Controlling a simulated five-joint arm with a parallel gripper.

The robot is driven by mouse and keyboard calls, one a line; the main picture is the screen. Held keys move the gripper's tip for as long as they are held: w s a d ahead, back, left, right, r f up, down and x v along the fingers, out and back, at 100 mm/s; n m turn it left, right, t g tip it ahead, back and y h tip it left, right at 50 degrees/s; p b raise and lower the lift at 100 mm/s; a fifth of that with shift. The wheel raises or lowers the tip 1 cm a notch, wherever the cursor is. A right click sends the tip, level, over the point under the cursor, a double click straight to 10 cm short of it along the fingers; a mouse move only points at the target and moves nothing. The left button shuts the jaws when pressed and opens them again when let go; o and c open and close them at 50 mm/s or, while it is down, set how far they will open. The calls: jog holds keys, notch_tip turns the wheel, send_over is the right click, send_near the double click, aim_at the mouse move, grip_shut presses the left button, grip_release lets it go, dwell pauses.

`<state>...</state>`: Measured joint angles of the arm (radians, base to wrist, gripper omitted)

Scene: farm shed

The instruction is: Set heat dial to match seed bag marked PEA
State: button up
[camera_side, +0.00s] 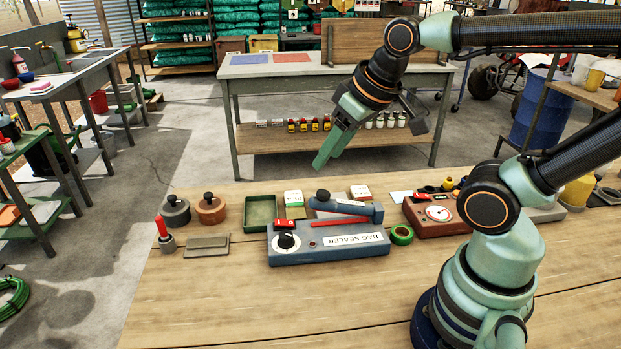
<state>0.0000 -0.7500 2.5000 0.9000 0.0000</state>
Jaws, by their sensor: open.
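The blue-grey bag sealer (345,252), marked BAG SEALER, stands on the wooden bench. Its black heat dial (287,241) with a pale scale is at its left front; the setting is too small to read. A red switch (285,224) sits just behind the dial. My gripper (324,160) is open and empty, in the air above and behind the sealer, apart from everything.
A green tray (260,212), two round knobbed weights (211,208) and a red-handled tool (162,232) are left of the sealer. Green tape (401,234) and a red-brown scale (437,214) are right. The bench front (250,305) is clear.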

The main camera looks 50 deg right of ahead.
jog(key=shift+o, duration=0.6)
jog(key=n+g, duration=0.6)
jog(key=n, duration=0.6)
send_over(286, 234)
notch_tip(286, 234, down, 8)
notch_tip(286, 234, down, 12)
jog(key=shift+f, duration=0.25)
grip_shut()
